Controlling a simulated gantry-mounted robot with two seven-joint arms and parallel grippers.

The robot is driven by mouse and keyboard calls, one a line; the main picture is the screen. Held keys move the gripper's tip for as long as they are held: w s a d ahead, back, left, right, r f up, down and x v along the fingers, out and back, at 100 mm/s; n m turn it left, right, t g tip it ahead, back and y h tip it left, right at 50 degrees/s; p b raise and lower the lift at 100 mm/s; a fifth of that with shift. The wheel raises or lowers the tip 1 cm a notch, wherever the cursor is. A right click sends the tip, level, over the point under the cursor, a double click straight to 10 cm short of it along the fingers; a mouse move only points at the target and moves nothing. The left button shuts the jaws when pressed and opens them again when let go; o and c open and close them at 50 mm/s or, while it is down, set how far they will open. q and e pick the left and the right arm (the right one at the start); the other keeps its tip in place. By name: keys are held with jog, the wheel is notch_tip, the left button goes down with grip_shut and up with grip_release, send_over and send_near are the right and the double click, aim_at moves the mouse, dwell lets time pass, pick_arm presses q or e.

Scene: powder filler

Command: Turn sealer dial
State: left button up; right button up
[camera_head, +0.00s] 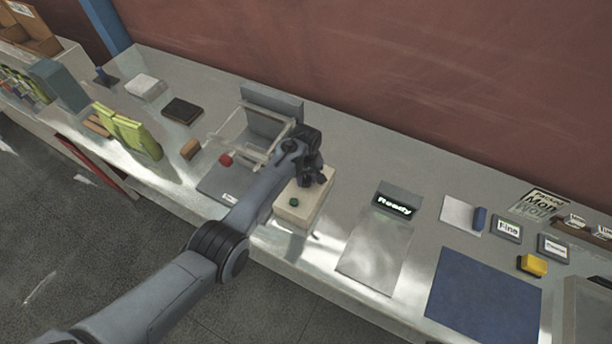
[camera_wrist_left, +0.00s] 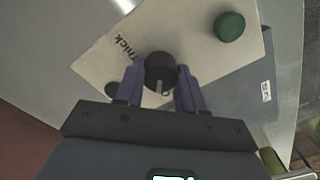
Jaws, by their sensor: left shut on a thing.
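The sealer is a cream box (camera_head: 297,211) with a green button (camera_head: 294,202) on its top, standing near the front of the table. In the left wrist view the cream panel (camera_wrist_left: 105,60) carries a black round dial (camera_wrist_left: 160,72) with a pale pointer mark, and the green button (camera_wrist_left: 229,26). The word "thick" is printed beside the dial. My left gripper (camera_wrist_left: 160,85) has its purple fingers on both sides of the dial, shut on it. In the head view my left gripper (camera_head: 318,180) hides the dial. My right gripper is not in view.
Left of the sealer are a frame-like machine with a red knob (camera_head: 226,160) and several green pouches (camera_head: 128,130). On the right are a "Ready" display (camera_head: 396,203), a blue mat (camera_head: 484,297) and a yellow block (camera_head: 532,265). A red wall (camera_head: 400,70) closes the back.

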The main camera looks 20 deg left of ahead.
pick_arm(q)
jog(key=m+p, duration=0.1)
jog(key=m, duration=0.1)
jog(key=shift+r+m, duration=0.1)
jog(key=shift+m, duration=0.3)
jog(key=m, duration=0.2)
jog(key=shift+m, duration=0.3)
jog(key=m+p, duration=0.1)
jog(key=m, duration=0.3)
jog(key=shift+m, duration=0.3)
jog(key=o, duration=1)
jog(key=shift+o, duration=0.2)
